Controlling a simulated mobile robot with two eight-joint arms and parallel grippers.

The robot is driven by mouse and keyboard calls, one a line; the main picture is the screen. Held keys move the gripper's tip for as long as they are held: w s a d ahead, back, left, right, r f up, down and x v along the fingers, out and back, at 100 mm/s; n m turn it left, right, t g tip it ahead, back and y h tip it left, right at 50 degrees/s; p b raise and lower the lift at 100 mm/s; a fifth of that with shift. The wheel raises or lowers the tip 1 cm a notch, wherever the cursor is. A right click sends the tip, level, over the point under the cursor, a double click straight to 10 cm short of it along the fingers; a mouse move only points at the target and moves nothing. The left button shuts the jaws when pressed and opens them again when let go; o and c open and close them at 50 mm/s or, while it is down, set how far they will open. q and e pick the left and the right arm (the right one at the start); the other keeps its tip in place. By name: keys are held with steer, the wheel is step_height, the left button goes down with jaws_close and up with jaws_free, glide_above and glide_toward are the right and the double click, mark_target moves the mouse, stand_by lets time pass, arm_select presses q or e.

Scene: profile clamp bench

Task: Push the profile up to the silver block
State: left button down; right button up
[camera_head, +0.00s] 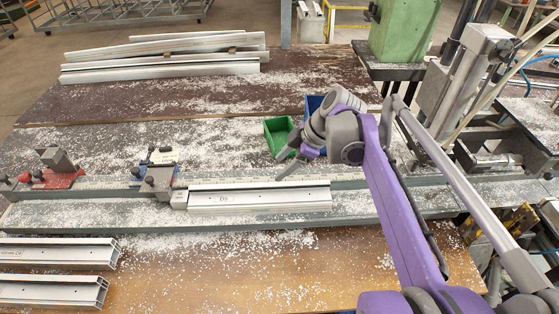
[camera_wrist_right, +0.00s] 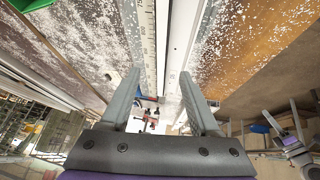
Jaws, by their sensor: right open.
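The profile (camera_head: 260,198) is a long pale aluminium bar lying along the bench rail, with small dark marks on it. A small silver block (camera_head: 180,199) stands at its left end. The two look very close, and I cannot tell whether they touch. My right gripper (camera_head: 288,168) hangs above the rail, just behind the middle of the profile. In the right wrist view my gripper (camera_wrist_right: 162,100) has its fingers apart, with a pale strip, probably the profile (camera_wrist_right: 179,45), running beyond them.
A blue-grey clamp (camera_head: 158,172) and a red clamp (camera_head: 58,170) stand on the rail to the left. A green bin (camera_head: 279,136) and a blue bin (camera_head: 313,104) are behind. Spare profiles (camera_head: 55,291) lie at front left; more (camera_head: 165,70) lie at the back. White chips cover the surfaces.

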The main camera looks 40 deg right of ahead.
mark_target(258, 184)
steer(key=x, duration=1)
steer(key=shift+a+b, duration=0.1)
steer(key=shift+b, duration=0.2)
steer(key=shift+c, duration=0.3)
jaws_close()
stand_by(0.6)
steer(key=shift+w+a+r, duration=0.1)
steer(key=shift+w+a, duration=0.1)
steer(key=shift+a, duration=0.05)
stand_by(0.4)
steer(key=shift+o, duration=0.3)
jaws_free()
steer(key=shift+w, duration=0.15)
